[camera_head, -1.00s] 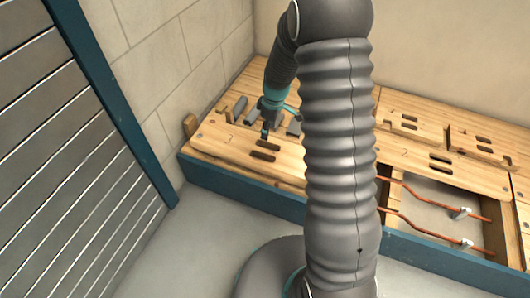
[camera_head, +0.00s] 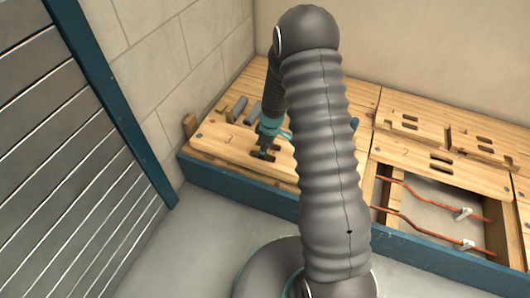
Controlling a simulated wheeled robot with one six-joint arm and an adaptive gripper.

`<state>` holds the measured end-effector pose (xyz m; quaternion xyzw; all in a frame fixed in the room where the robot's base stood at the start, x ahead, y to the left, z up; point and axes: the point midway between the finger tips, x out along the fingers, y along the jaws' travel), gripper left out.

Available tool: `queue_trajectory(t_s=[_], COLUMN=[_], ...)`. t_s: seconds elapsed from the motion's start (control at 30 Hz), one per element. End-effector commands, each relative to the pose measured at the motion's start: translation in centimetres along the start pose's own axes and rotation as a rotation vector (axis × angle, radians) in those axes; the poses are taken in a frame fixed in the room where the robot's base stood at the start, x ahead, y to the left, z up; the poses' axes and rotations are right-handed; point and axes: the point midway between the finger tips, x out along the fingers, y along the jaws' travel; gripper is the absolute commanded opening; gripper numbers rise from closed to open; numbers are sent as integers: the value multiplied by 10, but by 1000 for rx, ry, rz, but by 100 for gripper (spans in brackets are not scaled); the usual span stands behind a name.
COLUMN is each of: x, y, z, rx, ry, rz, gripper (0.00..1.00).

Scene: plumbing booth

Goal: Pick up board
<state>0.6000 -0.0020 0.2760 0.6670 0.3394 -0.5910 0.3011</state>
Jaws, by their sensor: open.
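A light wooden board (camera_head: 222,140) with dark slots lies at the left end of the raised floor, inside the blue edge. My gripper (camera_head: 264,156) is open, pointing down at the pair of dark slots in this board. Its fingertips are at or just above the slots; I cannot tell whether they touch or enter them. My own arm hides the board's right part.
Grey tools (camera_head: 238,108) lie behind my gripper. A small wooden block (camera_head: 190,126) stands at the left corner. Other slotted boards (camera_head: 440,172) lie to the right. An open bay shows copper pipes (camera_head: 425,232). A slatted shutter (camera_head: 60,150) stands at left.

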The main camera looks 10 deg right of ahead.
Motion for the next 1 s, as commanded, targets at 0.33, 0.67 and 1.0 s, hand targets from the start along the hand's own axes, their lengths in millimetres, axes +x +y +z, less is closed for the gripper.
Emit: queue_trajectory(t_s=[0.33, 0.67, 1.0], x=[1, 0, -9], y=[0, 1, 1], z=[0, -1, -2], rx=[0, 0, -1], ry=[0, 1, 3], rz=[0, 2, 4], gripper=[25, 0, 0])
